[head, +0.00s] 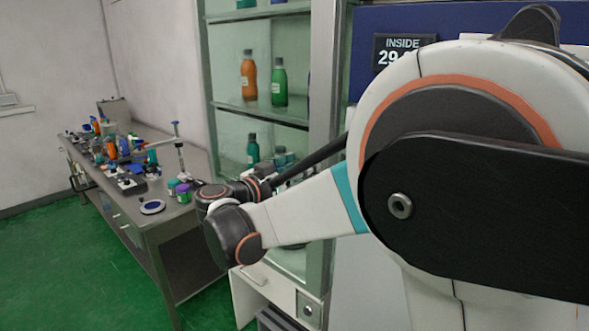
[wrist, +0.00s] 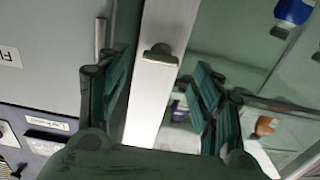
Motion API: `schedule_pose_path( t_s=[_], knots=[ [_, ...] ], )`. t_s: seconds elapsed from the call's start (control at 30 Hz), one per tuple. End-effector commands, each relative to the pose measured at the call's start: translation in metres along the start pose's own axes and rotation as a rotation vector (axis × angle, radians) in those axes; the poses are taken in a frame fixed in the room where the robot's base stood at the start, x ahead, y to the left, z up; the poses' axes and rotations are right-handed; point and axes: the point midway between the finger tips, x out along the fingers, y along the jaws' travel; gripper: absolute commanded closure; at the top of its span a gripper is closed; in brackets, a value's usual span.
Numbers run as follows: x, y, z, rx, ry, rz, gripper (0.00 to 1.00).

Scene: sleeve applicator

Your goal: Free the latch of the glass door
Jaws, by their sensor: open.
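In the wrist view, a small metal latch handle (wrist: 160,56) sits on the pale upright frame (wrist: 150,100) at the edge of the glass door (wrist: 245,45). My gripper (wrist: 162,75) is open, with one dark green finger on each side of the frame. The latch shows between the fingers, near their tips. I see no finger touching it, but the depth gap is hard to judge. In the head view, the glass-fronted cabinet (head: 233,60) stands behind my arm. My gripper and the latch are hidden there.
Bottles stand on the cabinet shelves, including an orange one (head: 248,76) and a green one (head: 279,83). A cluttered metal bench (head: 190,205) is at the left. Grey labelled equipment (wrist: 45,75) lies left of the frame. Green floor (head: 75,265) is clear at front left.

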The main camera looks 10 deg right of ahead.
Motion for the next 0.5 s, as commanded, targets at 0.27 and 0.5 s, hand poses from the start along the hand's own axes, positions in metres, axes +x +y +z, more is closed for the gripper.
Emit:
schedule_pose_path(
  t_s=[0.27,0.5],
  knots=[
    [0.028,0.000,0.000,0.000,0.000,0.000,0.40],
    [0.030,0.000,0.000,0.000,0.000,-0.001,0.40]
  ],
)
